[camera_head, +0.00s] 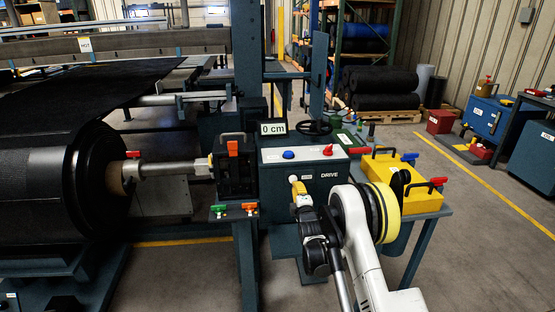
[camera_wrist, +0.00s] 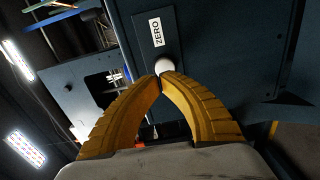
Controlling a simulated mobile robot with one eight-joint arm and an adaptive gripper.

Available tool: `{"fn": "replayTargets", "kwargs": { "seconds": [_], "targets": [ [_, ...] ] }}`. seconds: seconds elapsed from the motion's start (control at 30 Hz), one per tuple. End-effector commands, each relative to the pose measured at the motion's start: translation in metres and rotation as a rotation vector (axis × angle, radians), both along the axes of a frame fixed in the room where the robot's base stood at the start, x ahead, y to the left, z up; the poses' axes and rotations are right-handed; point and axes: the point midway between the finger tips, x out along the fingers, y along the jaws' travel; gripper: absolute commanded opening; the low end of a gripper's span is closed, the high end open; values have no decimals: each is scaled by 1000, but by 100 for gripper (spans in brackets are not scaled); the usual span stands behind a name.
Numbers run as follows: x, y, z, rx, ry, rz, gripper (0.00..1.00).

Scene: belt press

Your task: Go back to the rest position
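My gripper (camera_wrist: 161,78) shows in the wrist view as two yellow ribbed fingers whose tips come together, with a gap between them lower down. A round white button (camera_wrist: 164,66) under a "ZERO" label (camera_wrist: 157,32) sits right at the tips. I cannot tell whether they touch it. No object shows held between the fingers. In the head view my gripper (camera_head: 299,188) is in front of the dark drive box (camera_head: 325,172), left of its "DRIVE" label. My arm reaches up to it from the lower right.
A display (camera_head: 273,128) reads "0 cm" above the drive box, beside a black handwheel (camera_head: 314,127). A yellow case (camera_head: 390,171) is on the right-hand table. A large black roll (camera_head: 40,190) fills the left.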

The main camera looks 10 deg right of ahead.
Motion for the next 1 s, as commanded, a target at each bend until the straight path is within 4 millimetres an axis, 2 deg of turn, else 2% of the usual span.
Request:
{"fn": "replayTargets", "kwargs": {
  "seconds": [0.13, 0.27, 0.4, 0.47, 0.6, 0.7, 0.87, 1.0],
  "targets": [
    [-8, -1, 49, 118, 72, -10, 0],
    [-33, -2, 101, 275, 167, -35, 0],
    [-75, -2, 148, 444, 266, -80, 0],
    [-97, -3, 164, 516, 308, -104, 0],
    [-159, -3, 195, 681, 401, -171, 0],
    [-209, -3, 209, 795, 464, -230, 0],
    [-296, -3, 217, 974, 556, -340, 0],
    [-376, -2, 209, 1121, 628, -455, 0]
  ]
}}
